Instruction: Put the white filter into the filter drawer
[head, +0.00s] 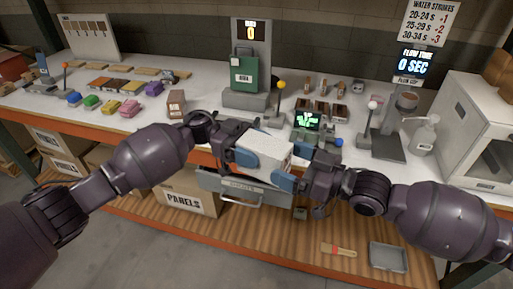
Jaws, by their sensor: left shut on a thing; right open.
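The white filter (266,146) is a pale block in the middle of the head view, in front of the bench edge. My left gripper (246,152) is shut on its left side and holds it above the filter drawer. The filter drawer (240,186) is a grey front with a label and a bar handle below the bench top. The filter and grippers hide its upper part, so I cannot tell how far open it is. My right gripper (288,178) is open at the filter's lower right, close to it; I cannot tell whether they touch.
Colored blocks (110,107) and a brown box (176,103) lie on the bench at left. A green-screened device (308,122) and yellow-knobbed lever (279,100) stand behind the filter. A PANELS carton (187,196), brush (338,250) and grey tray (388,256) are below.

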